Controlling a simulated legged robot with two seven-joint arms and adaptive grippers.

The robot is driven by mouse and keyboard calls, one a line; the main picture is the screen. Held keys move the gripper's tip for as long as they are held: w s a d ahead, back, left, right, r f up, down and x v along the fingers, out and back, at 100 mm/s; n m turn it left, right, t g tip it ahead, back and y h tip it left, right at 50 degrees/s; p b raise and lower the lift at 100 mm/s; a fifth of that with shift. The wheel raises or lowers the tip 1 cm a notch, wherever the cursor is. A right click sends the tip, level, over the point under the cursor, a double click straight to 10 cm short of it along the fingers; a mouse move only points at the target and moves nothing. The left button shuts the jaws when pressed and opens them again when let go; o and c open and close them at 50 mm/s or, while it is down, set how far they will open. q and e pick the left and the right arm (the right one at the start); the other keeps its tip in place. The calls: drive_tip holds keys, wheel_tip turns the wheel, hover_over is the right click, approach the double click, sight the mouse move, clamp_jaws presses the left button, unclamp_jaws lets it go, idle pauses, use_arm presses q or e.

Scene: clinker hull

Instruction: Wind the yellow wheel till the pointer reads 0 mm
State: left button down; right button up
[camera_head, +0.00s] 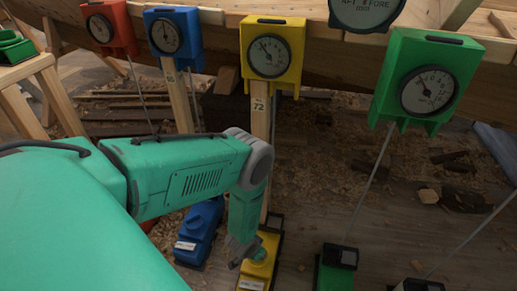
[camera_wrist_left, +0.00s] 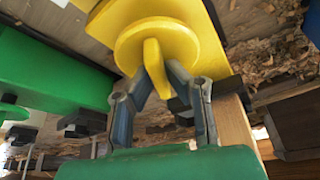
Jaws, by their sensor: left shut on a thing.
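The yellow wheel (camera_wrist_left: 128,45) is a round disc with a raised fin (camera_wrist_left: 155,68) across it, on a yellow block. In the left wrist view my left gripper (camera_wrist_left: 159,76) has its two fingers closed on that fin, one on each side. In the head view my left gripper (camera_head: 242,260) reaches down to the yellow block (camera_head: 270,243) on the floor, and the wheel is partly hidden by it. Above, the yellow gauge (camera_head: 249,35) has a dark dial whose pointer (camera_head: 266,50) leans to the upper left. Its numbers are too small to read. My right gripper is not in view.
Red (camera_head: 122,27), blue (camera_head: 182,23) and green (camera_head: 435,56) gauges hang along the hull planking. A wooden post marked 72 (camera_head: 258,125) stands behind my wrist. A blue floor block (camera_head: 200,230) lies left, a green one (camera_head: 337,276) right. Thin rods slant down at right.

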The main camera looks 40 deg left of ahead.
use_arm(q)
drive_tip(key=shift+w, duration=0.1)
drive_tip(key=c, duration=1.6)
unclamp_jaws()
drive_tip(key=v, duration=1.2)
drive_tip(key=shift+f, duration=0.1)
